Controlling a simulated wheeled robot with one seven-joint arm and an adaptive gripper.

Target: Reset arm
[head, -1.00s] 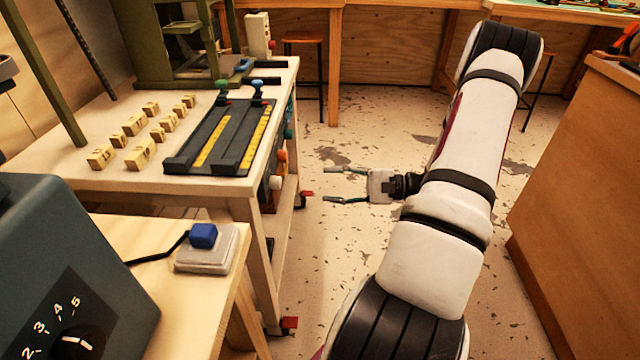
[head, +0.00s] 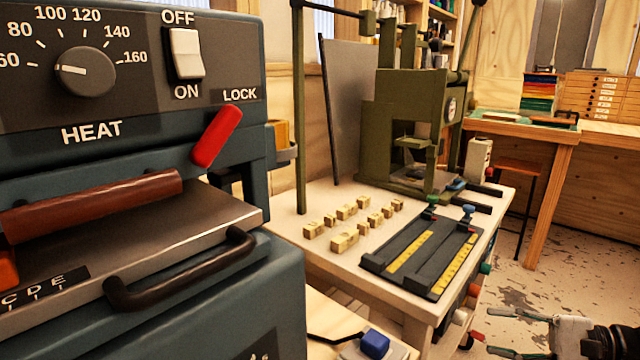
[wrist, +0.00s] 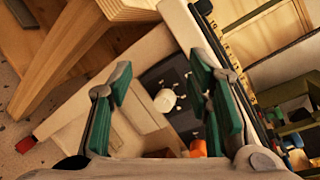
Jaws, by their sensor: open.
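My gripper (head: 522,338) shows at the lower right of the head view, to the right of the work table and over the speckled floor. Its fingers are apart with nothing between them. In the wrist view my gripper (wrist: 160,100) also shows open, with green pads on both fingers. Beyond the fingers is the table's side, with a dark panel, a white knob (wrist: 164,101) and an orange knob (wrist: 198,148). Most of my arm is out of the head view.
A heat machine (head: 285,300) with a red lock lever (head: 217,137) fills the left. The work table (head: 290,228) holds a green press (head: 385,130), several small blocks (head: 345,241) and a black tray with yellow strips (head: 372,262). Open floor (head: 510,275) lies right of the table.

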